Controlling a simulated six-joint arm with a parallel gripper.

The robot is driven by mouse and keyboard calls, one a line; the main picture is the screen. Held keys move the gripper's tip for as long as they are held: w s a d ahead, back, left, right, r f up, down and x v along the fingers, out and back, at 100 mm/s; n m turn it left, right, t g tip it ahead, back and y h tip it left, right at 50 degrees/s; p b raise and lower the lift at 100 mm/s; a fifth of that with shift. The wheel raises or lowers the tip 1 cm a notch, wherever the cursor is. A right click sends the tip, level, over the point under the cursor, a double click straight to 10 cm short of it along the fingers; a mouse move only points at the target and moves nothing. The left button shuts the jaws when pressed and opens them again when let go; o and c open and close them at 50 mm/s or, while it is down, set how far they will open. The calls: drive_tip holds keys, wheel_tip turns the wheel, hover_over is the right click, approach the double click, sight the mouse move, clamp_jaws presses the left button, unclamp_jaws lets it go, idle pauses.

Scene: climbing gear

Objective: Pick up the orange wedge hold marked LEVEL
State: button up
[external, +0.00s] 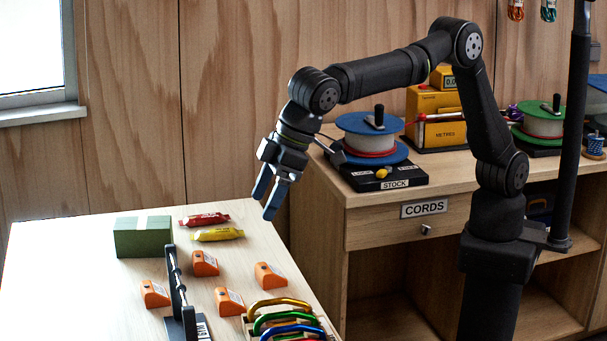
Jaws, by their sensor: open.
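Several orange wedge holds lie on the light wooden table: one near the back (205,263), one at the right (270,275), one at the left (155,294) and one nearer the front (229,301). Each has a small pale label, too small to read, so I cannot tell which is marked LEVEL. My gripper (269,205) is open and empty, pointing down above the table's right back edge. It is apart from all the wedges, above and to the right of the back ones.
A dark rail stand (178,290) rises among the wedges. Coloured carabiners (285,318) sit at the front right. A green box (143,237), a red bar (204,219) and a yellow bar (217,234) lie behind. A cabinet (375,225) with cord spools stands at the right.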

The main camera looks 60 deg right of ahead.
wheel_tip(320, 180, down, 3)
drive_tip(key=a, duration=0.3)
hover_over(231, 296)
drive_tip(key=s+d, duration=0.1)
drive_tip(key=s, duration=0.1)
drive_tip(key=f, duration=1)
drive_tip(key=shift+w+f, duration=0.2)
drive_tip(key=shift+f, duration=0.15)
drive_tip(key=x, duration=0.5)
drive_tip(key=shift+d+f, duration=0.2)
drive_tip(key=shift+d, duration=0.1)
drive_tip(key=c, duration=1.1)
drive_tip(key=shift+o, duration=0.2)
drive_tip(key=shift+r, duration=0.15)
